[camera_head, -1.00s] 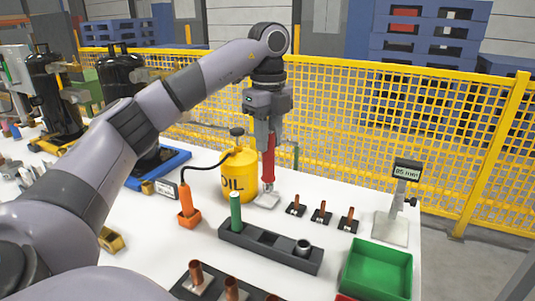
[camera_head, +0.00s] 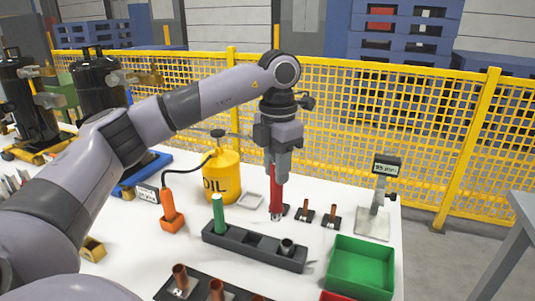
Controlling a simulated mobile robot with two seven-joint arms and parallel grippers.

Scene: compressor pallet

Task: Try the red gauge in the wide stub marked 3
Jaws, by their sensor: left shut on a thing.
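My left gripper (camera_head: 279,174) is shut on the red gauge (camera_head: 275,190), which hangs upright with its lower end down. In the view, that end overlaps the left one of a row of small copper stubs on black bases; I cannot tell whether they touch. The other two stubs in that row are the middle one (camera_head: 307,212) and the right one (camera_head: 331,216). Larger copper stubs stand at the front, one at the left (camera_head: 180,277) and one beside it (camera_head: 217,289). No number on any stub is readable. My right gripper is out of view.
A dark rack (camera_head: 232,238) holds a green gauge (camera_head: 218,213) and a grey ring-like piece (camera_head: 287,247).

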